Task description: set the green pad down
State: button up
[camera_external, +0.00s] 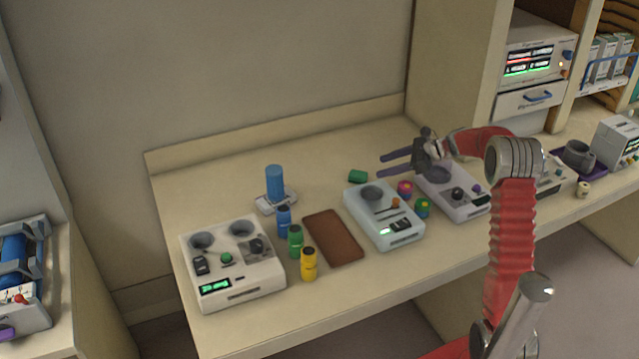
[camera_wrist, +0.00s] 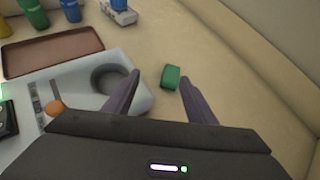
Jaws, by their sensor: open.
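The green pad (camera_external: 357,176) is a small green block lying on the beige counter, behind the middle white device.
The middle white device (camera_external: 410,228) with a round cup stands close to the pad. A brown tray (camera_external: 333,237), several coloured bottles and a blue cylinder (camera_external: 274,183) stand to the left. The counter behind the pad is clear up to the wall.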

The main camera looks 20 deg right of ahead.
jog(key=s+a+r+n+g+h, duration=0.2)
jog(key=s+a+r+n, duration=0.3)
jog(key=s, duration=0.5)
jog(key=s+a+r+n+g+h, duration=0.1)
jog(key=s+a+r+n, duration=0.2)
jog(key=s+a+n, duration=0.5)
jog(key=s+d+f+n+h, duration=0.1)
jog(key=s+n+h, duration=0.4)
jog(key=s+n, duration=0.7)
jog(key=shift+s+f+t, duration=0.15)
jog(key=shift+s+t, duration=0.15)
jog(key=shift+s, duration=4.95)
